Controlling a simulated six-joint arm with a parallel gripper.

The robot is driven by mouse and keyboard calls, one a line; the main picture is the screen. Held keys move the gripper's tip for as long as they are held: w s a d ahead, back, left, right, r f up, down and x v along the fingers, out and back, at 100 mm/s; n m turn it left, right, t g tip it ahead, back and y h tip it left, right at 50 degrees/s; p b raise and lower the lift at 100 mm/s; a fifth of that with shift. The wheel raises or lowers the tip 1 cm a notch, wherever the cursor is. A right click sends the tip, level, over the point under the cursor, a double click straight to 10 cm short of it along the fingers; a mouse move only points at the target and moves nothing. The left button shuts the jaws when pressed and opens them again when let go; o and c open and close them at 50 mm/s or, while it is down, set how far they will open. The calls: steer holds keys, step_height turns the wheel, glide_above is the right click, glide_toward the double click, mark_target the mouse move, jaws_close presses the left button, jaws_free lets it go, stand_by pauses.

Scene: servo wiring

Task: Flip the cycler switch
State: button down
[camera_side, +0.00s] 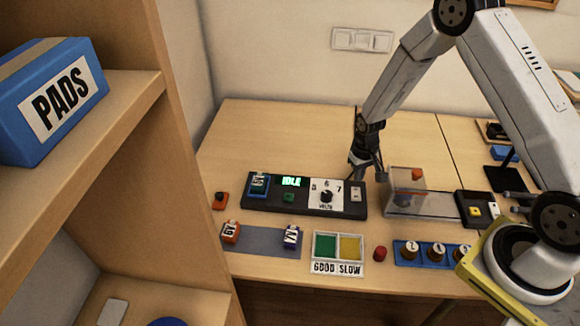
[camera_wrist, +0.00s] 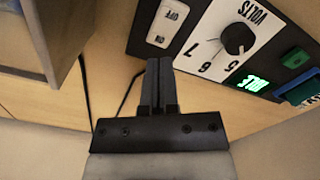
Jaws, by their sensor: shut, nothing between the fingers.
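The cycler is a long black box (camera_side: 332,210) on the table, with a green display reading IDLE (camera_side: 291,181). A black volts dial (camera_side: 326,196) sits on its white plate; the dial also shows in the wrist view (camera_wrist: 237,39). The white rocker switch (camera_side: 356,195) is at the cycler's right end. In the wrist view the switch (camera_wrist: 167,24) shows ON and OFF markings; which side is pressed I cannot tell. My gripper (camera_wrist: 159,63) is shut and empty, its fingertips apart from the switch in that picture. In the side view my gripper (camera_side: 358,174) is just behind the switch end.
A clear-walled box (camera_side: 405,205) stands close right of the cycler. In front are a grey mat (camera_side: 262,241) with two small labelled blocks, a GOOD/SLOW tray (camera_side: 338,267), a red knob (camera_side: 380,254) and a blue rack (camera_side: 402,258). The table behind the cycler is clear.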

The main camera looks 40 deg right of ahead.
steer(key=shift+r, duration=1.6)
steer(key=r, duration=0.1)
step_height(320, 180, up, 8)
steer(key=n+t, duration=0.1)
glide_above(355, 191)
steer(key=s+a, duration=0.4)
steer(key=s+a+r+n+t, duration=0.1)
steer(key=s+a+r, duration=0.3)
steer(key=s, duration=0.5)
step_height(355, 191, up, 3)
steer(key=shift+f+n+t, duration=0.2)
steer(key=shift+n+t, duration=0.1)
steer(key=shift+n, duration=0.2)
